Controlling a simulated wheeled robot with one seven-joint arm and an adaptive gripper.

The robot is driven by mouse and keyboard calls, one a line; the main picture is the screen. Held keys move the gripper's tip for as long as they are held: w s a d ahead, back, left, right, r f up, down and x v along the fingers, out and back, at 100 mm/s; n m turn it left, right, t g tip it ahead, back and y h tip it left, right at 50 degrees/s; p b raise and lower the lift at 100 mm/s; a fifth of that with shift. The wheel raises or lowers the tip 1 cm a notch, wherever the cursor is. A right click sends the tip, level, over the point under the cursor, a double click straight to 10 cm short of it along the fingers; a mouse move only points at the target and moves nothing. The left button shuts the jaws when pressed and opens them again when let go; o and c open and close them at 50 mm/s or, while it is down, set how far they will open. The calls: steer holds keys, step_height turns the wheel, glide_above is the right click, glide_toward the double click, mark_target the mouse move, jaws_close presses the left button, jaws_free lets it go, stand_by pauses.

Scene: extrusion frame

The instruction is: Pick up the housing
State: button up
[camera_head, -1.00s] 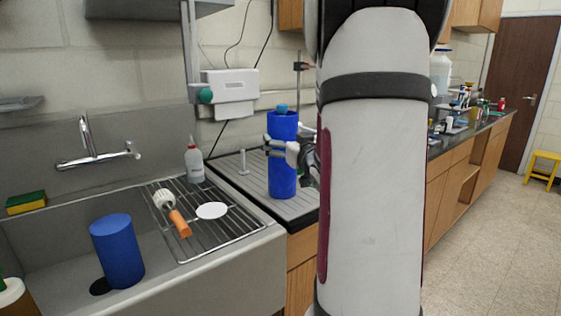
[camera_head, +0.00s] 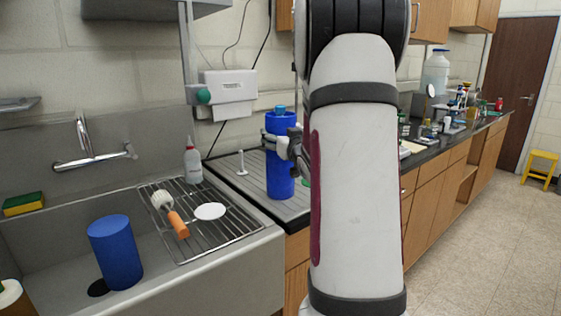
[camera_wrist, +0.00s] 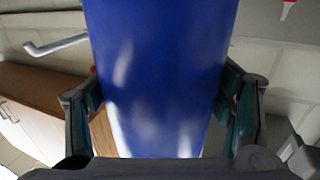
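The housing looks to be the tall blue cylinder (camera_head: 280,178) standing upright on the ribbed grey drainboard right of the sink. A smaller blue top piece shows at its upper end. My gripper (camera_head: 281,141) is at its upper half, with a finger showing across the cylinder's front. In the wrist view the blue cylinder (camera_wrist: 158,80) fills the middle between the two fingers of my gripper (camera_wrist: 163,95). The pads lie at or very near both its sides; whether they press on it I cannot tell. My arm hides what is to its right.
A second blue cylinder (camera_head: 116,252) stands in the sink. An orange-handled brush (camera_head: 171,215) and white disc (camera_head: 210,211) lie on the wire rack (camera_head: 190,240). A squeeze bottle (camera_head: 193,164) stands behind. A thin white post (camera_head: 242,163) is left of the tall cylinder.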

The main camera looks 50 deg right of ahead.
steer(key=c, duration=0.9)
steer(key=shift+r, duration=0.1)
steer(key=c, duration=0.3)
steer(key=shift+r, duration=0.1)
